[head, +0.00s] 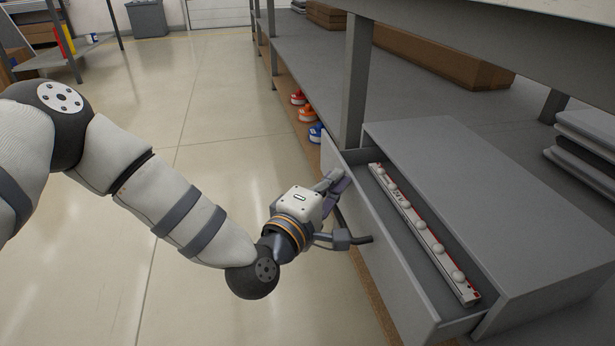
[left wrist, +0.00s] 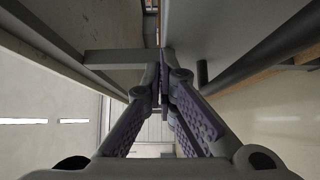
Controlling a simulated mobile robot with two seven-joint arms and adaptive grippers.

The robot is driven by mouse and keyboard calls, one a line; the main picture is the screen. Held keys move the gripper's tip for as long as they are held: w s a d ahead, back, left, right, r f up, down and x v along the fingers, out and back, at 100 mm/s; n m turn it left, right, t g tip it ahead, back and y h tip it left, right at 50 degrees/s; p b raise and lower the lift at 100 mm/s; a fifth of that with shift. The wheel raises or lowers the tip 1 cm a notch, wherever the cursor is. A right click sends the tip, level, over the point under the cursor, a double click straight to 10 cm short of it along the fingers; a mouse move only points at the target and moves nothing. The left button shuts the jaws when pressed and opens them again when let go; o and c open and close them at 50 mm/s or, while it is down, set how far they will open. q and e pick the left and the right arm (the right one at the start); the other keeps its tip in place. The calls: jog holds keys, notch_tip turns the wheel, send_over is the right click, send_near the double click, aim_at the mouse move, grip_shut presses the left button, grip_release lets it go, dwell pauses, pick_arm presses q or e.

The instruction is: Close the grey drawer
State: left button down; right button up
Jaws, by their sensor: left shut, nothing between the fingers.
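The grey drawer (head: 385,255) stands open, pulled out to the left of its grey cabinet (head: 480,195) on the workbench. A long white and red strip with several round white knobs (head: 425,235) lies inside it. My left gripper (head: 343,178) is at the outer side of the drawer front, near its far end. Its fingers are shut with nothing between them; the left wrist view shows the purple fingertips (left wrist: 163,62) together. I cannot tell whether the fingers touch the drawer front. My right gripper is not in view.
The grey workbench (head: 430,95) extends to the back, with a brown box (head: 440,60) on it. Blue, orange and red items (head: 306,115) sit on its lower level. Grey stacked slabs (head: 585,135) lie at the right. The floor (head: 220,130) at the left is clear.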

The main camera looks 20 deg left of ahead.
pick_arm(q)
jog(key=w+d+b, duration=0.1)
jog(key=w+d, duration=0.4)
jog(key=d, duration=0.3)
jog(key=shift+w+d+r, duration=0.1)
jog(key=shift+w+r, duration=0.05)
